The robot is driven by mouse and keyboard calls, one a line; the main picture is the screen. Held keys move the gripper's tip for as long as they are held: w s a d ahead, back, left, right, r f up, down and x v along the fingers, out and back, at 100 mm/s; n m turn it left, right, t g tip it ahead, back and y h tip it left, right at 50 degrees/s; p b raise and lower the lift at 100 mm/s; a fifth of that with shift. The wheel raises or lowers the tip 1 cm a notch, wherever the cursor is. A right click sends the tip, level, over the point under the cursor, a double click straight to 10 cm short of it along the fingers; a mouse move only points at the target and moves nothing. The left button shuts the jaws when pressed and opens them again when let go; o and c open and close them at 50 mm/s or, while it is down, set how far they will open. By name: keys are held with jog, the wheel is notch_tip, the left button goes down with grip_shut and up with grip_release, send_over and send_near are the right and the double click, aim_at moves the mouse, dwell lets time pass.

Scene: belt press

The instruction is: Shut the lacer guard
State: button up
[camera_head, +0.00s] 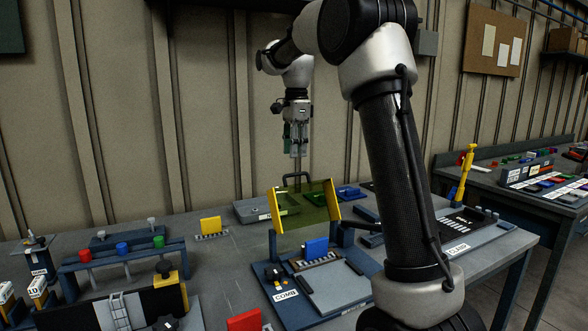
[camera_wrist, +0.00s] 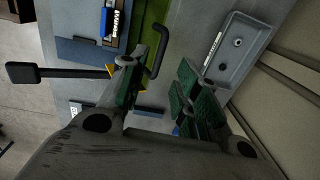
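The lacer guard (camera_head: 318,206) is a see-through yellow-green panel with yellow side arms. It stands tilted up above the lacer base (camera_head: 335,290), with a dark bent handle (camera_head: 298,176) at its top edge. In the wrist view the handle (camera_wrist: 160,48) shows as a dark hooked bar near the fingertips. My gripper (camera_head: 297,150) points down just above the handle. Its fingers, with green pads, stand apart in the wrist view (camera_wrist: 158,82), with nothing seen gripped. Whether a finger touches the handle I cannot tell.
On the lacer base are a blue block (camera_head: 316,247) and a card reading COMB (camera_head: 286,295). A grey tray (camera_wrist: 240,48) lies beside the handle in the wrist view. A yellow block (camera_head: 211,225) and a red block (camera_head: 245,320) stand on the bench. My arm covers part of the right side.

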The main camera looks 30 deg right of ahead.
jog(key=f, duration=0.6)
jog(key=shift+w+f, duration=0.2)
jog(key=shift+f, duration=0.1)
jog(key=shift+c, duration=0.5)
grip_shut()
